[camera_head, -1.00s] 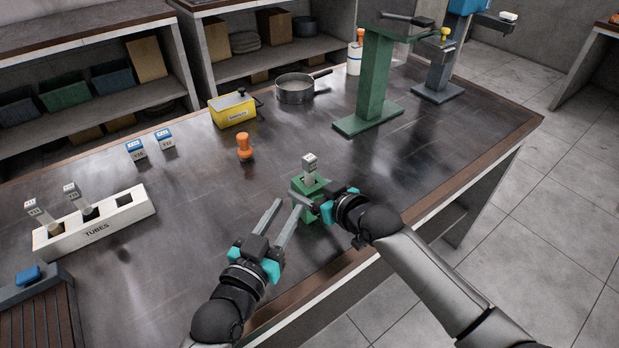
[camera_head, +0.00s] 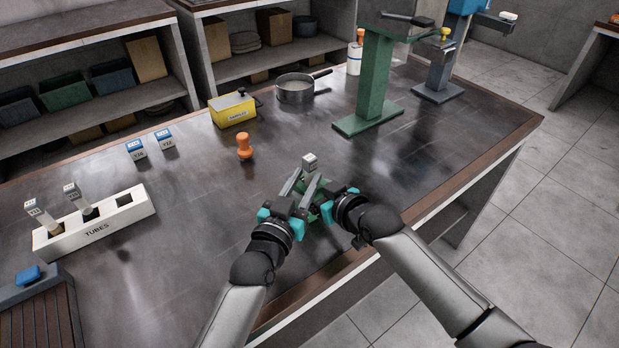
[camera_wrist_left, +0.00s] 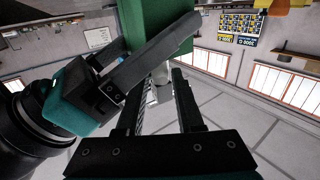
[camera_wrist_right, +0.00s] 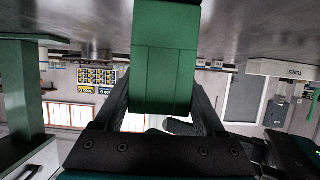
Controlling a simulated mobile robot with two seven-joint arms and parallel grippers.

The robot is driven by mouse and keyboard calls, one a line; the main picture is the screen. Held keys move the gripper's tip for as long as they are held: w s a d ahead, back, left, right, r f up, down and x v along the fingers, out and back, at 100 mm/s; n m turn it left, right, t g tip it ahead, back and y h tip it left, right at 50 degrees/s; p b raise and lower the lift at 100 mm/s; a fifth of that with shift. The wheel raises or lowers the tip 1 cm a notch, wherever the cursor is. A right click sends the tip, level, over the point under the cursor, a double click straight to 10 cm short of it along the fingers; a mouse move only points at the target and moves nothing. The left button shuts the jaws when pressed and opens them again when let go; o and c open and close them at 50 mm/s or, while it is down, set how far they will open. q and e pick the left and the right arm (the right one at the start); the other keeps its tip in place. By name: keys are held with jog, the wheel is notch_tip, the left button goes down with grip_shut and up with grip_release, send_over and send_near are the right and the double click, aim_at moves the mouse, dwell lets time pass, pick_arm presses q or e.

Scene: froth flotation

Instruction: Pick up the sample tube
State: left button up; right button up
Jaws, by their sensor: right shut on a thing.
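The sample tube (camera_head: 310,163), with a pale square labelled cap, stands upright in a green block (camera_head: 327,212). My right gripper (camera_head: 318,208) is shut on this block low on the table; the block fills the space between its fingers in the right wrist view (camera_wrist_right: 166,60). My left gripper (camera_head: 301,181) is open, its fingers reaching to either side of the tube just below the cap. In the left wrist view a pale part of the tube (camera_wrist_left: 161,75) shows between the fingers. Whether they touch it I cannot tell. The tube's lower part is hidden.
A white rack marked TUBES (camera_head: 97,229) holds two tubes at the left. The table between rack and block is clear.

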pick_arm(q)
jog(key=shift+x, duration=1.4)
jog(key=shift+c, duration=0.4)
jog(key=shift+f, duration=0.1)
grip_shut()
